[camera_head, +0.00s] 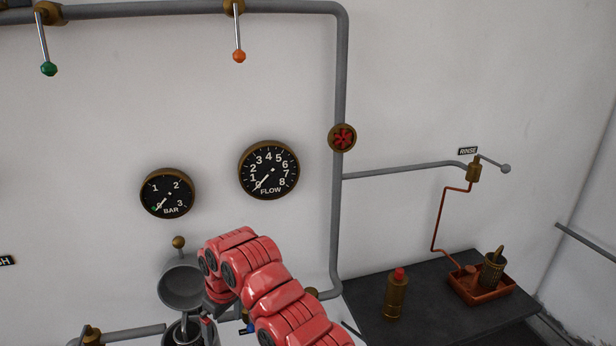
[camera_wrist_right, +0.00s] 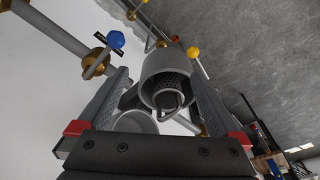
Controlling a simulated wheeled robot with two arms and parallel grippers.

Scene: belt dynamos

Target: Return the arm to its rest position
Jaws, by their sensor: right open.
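My right arm (camera_head: 265,285), red and segmented, reaches in from the bottom in the head view. Its gripper (camera_head: 207,328) is low beside a grey cup-like vessel (camera_head: 172,333), partly hidden by the arm. In the right wrist view the right gripper (camera_wrist_right: 160,78) is open, its two grey fingers spread apart. A grey cylindrical cup with a perforated inside (camera_wrist_right: 168,62) shows between and beyond the fingers. I cannot tell whether they touch it. My left gripper is in neither view.
A grey bowl (camera_head: 182,288) is mounted on the wall close to the arm. Gauges BAR (camera_head: 167,193) and FLOW (camera_head: 269,170) are above. A dark table (camera_head: 430,311) at right holds a red-capped bottle (camera_head: 396,296) and an orange tray (camera_head: 504,293). A blue-knobbed lever (camera_wrist_right: 116,40) is near the gripper.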

